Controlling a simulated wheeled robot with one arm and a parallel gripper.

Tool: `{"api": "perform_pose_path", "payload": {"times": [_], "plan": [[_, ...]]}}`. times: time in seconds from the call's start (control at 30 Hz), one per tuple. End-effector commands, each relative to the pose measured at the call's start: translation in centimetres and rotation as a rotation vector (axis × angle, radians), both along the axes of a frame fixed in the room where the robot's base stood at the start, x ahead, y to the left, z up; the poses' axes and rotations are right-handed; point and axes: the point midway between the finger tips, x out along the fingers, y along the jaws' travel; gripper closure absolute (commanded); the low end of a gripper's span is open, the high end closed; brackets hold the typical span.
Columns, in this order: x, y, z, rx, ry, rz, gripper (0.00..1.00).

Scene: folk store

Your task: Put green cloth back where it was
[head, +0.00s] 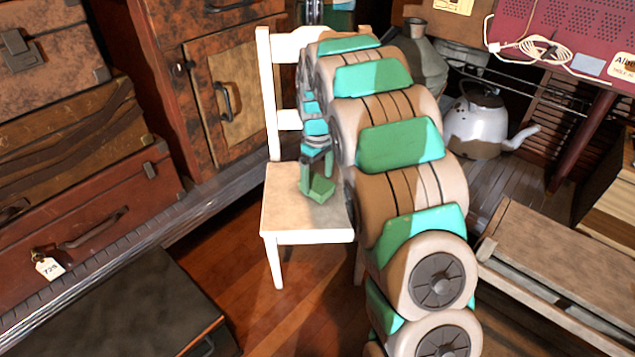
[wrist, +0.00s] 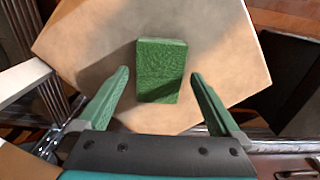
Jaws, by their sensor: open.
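The green cloth (wrist: 162,70) is a small, folded, block-like piece with a textured surface. In the wrist view it appears to lie on the tan seat of the white chair (wrist: 225,45). In the head view the cloth (head: 322,189) shows low at my gripper (head: 316,174), over the seat of the chair (head: 290,220). My gripper (wrist: 160,76) is open, with its green fingers apart on the left and right of the cloth. Gaps show between each finger and the cloth. My arm hides the right part of the chair in the head view.
A wooden cabinet (head: 225,90) stands behind and left of the chair. Stacked suitcases (head: 90,195) are at the left, with a dark case (head: 150,310) in front. A white kettle (head: 475,125) and a wooden bench (head: 560,260) are at the right. Some floor before the chair is clear.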

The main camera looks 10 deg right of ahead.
Motion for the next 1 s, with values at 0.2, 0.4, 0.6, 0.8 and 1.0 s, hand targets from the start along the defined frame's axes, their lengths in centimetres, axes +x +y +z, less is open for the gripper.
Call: {"api": "perform_pose_path", "payload": {"times": [0.2,0.4,0.6,0.8,1.0], "plan": [[0.2,0.0,5.0,-0.001,-0.009,0.0,0.0],[0.2,0.0,8.2,0.0,-0.006,0.0,0.0],[0.1,0.0,9.6,0.0,-0.005,0.0,0.0],[-0.4,0.0,9.9,0.0,-0.001,-0.007,0.0],[-4.9,-0.3,11.8,-0.006,0.013,-0.086,0.0]]}}
